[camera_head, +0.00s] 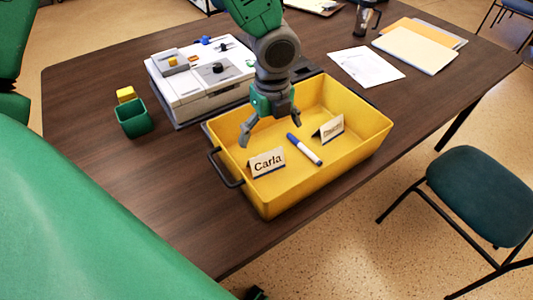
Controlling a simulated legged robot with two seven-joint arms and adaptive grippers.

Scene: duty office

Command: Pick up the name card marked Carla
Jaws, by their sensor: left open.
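The white name card marked Carla (267,162) stands folded like a tent inside the yellow bin (316,192), near its left end. A second name card (330,129) stands farther right in the bin; its text is too small to read surely. A blue and white marker (304,149) lies between the cards. My left gripper (270,130) is open and empty, pointing down over the back left part of the bin. Its fingertips are apart from the Carla card, which shows in front of and below them. My right gripper is not in view.
Left of the bin are a white and grey machine (205,88), a green cup (133,118) and a yellow block (126,95). A chair (482,195) stands right. The table's front left is clear.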

